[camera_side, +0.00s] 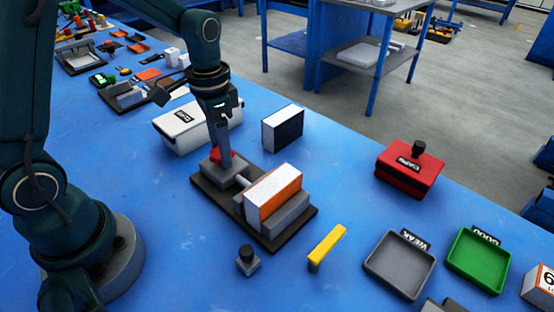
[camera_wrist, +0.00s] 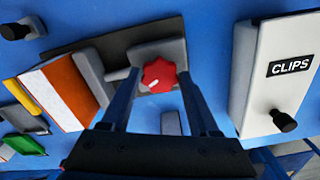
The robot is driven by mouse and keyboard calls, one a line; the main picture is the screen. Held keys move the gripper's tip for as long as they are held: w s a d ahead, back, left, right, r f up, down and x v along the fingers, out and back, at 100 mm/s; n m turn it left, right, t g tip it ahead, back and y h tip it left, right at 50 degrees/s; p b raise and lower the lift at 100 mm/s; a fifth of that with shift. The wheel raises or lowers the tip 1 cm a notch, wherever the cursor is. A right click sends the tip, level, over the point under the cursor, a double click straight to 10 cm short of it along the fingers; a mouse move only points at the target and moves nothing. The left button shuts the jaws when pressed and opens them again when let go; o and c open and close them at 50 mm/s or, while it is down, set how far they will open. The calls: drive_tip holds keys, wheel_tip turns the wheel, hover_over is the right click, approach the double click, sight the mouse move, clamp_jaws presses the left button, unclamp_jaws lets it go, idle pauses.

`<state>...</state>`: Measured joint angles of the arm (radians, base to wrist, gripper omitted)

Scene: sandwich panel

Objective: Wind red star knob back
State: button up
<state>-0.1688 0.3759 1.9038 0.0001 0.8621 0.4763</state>
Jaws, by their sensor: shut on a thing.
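The red star knob (camera_wrist: 160,76) sits on a grey block at one end of a clamp. In the side view the knob (camera_side: 215,155) is partly hidden by my gripper (camera_side: 222,163). My gripper points down, and in the wrist view its two fingers (camera_wrist: 158,80) stand either side of the knob, shut on it. A pale screw rod runs from the knob block to a grey jaw (camera_wrist: 95,78). A sandwich panel (camera_side: 272,190), white and orange, stands upright at the jaw. The clamp's dark base plate (camera_side: 212,195) lies on the blue bench.
A white CLIPS box (camera_side: 178,130) with a black knob stands close behind the clamp. A black-faced white block (camera_side: 282,127) is behind the panel. A yellow bar (camera_side: 327,247), red CAPS box (camera_side: 408,172), grey WEAK tray (camera_side: 372,280) and green GOOD tray (camera_side: 455,278) lie right.

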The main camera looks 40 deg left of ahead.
drive_tip(key=n, duration=0.6)
drive_tip(key=shift+r+n, duration=0.1)
drive_tip(key=shift+n, duration=0.2)
drive_tip(key=n, duration=0.6)
idle(0.4)
drive_tip(key=o, duration=1.4)
drive_tip(key=shift+c, duration=0.2)
drive_tip(key=shift+r, duration=2.55)
